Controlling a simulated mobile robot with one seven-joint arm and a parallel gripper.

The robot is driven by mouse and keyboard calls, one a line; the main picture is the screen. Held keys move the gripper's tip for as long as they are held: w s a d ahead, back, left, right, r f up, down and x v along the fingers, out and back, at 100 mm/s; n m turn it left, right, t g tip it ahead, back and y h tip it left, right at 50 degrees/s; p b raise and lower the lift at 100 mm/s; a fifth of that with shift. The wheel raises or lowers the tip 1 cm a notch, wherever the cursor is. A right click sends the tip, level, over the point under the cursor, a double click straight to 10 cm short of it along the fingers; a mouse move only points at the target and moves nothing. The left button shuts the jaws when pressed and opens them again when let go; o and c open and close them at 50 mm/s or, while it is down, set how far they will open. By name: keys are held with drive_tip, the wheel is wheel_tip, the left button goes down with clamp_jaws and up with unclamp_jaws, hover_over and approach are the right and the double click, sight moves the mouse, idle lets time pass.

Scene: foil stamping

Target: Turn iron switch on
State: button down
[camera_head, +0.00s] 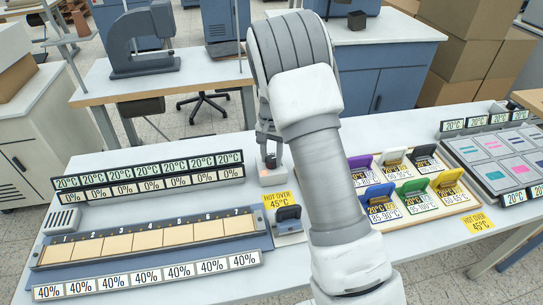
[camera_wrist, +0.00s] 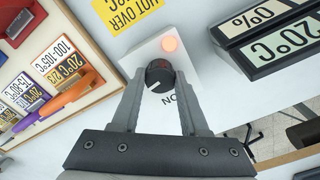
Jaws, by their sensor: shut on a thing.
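The iron switch is a small white box (camera_head: 273,177) with a black rotary knob, standing on the table right of the row of displays. In the wrist view the black knob (camera_wrist: 158,74) is between my gripper's fingers, and an orange-red lamp (camera_wrist: 170,43) glows on the box. My gripper (camera_wrist: 160,90) is shut on the knob. It also shows in the head view (camera_head: 270,158), reaching down to the box from above.
A long blue tray (camera_head: 150,255) with numbered tan pieces and percent displays lies left. A tan board (camera_head: 440,212) with several coloured holders lies right of my arm. Yellow "HOT OVER 45°C" signs (camera_head: 276,200) lie near the iron and at right.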

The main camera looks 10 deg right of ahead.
sight(272, 159)
drive_tip(key=shift+w+r+m, duration=0.1)
drive_tip(key=shift+m, duration=0.9)
drive_tip(key=shift+c, duration=2.1)
unclamp_jaws()
wheel_tip(272, 159, up, 17)
drive_tip(key=shift+r+p, duration=0.2)
drive_tip(key=shift+p, duration=0.15)
